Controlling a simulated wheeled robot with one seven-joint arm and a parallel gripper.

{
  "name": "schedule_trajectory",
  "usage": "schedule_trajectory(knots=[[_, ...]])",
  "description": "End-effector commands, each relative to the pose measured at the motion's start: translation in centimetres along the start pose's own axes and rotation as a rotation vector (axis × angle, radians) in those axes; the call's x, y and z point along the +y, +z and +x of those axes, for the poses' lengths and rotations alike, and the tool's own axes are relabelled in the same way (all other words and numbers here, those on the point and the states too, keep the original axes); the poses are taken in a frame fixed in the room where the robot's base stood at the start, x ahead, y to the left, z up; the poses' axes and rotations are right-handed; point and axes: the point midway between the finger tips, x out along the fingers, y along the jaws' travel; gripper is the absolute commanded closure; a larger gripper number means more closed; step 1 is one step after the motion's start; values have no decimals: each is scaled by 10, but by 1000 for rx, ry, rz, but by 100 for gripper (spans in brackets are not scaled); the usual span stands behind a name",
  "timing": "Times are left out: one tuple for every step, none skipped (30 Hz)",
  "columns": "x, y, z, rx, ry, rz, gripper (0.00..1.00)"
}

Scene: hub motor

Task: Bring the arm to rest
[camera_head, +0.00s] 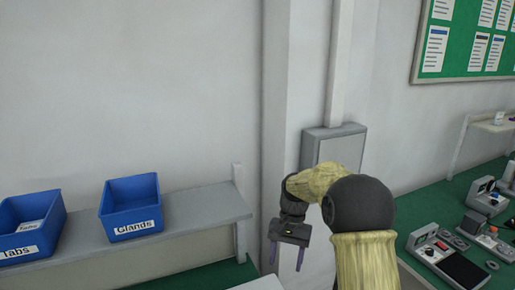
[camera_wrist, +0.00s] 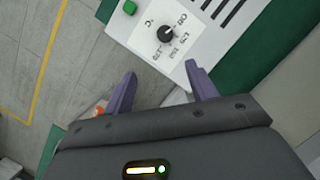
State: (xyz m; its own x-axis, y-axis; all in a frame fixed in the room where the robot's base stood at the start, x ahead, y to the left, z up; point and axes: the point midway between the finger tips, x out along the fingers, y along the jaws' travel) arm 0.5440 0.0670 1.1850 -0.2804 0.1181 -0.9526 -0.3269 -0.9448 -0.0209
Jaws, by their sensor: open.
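My gripper (camera_head: 286,256) hangs from my bent arm in front of the wall pillar in the head view, its two purple fingers pointing down and apart. In the wrist view my gripper (camera_wrist: 158,82) is open, with nothing between its fingers. Beyond the fingertips, a pale control panel (camera_wrist: 196,62) shows a black rotary knob (camera_wrist: 166,34) and a green button (camera_wrist: 130,7). I cannot tell how far the panel is from the fingers.
Blue bins labelled Glands (camera_head: 131,208) and Tabs (camera_head: 30,226) stand on a grey shelf (camera_head: 190,212) at left. A grey wall box (camera_head: 333,148) is behind my arm. A green bench (camera_head: 425,207) with several devices is at right. Grey floor (camera_wrist: 50,60) shows in the wrist view.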

Motion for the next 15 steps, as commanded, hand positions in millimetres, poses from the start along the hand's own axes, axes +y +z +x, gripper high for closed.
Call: schedule_trajectory(knots=[[7,8,0,30,0,-14,43],[12,13,1,49,0,-26,43],[18,19,2,76,0,-41,43],[22,23,4,97,0,-54,43],[26,28,5,117,1,-65,43],[32,34,7,144,1,-82,43],[37,39,8,164,2,-93,43],[42,44,10,184,3,-106,43],[48,50,12,211,3,-121,43],[53,56,14,230,4,-134,43],[58,62,16,250,5,-146,43],[64,69,19,276,7,-163,43],[70,75,21,295,9,-175,43],[75,81,24,314,11,-188,43],[81,89,27,341,13,-205,43]])
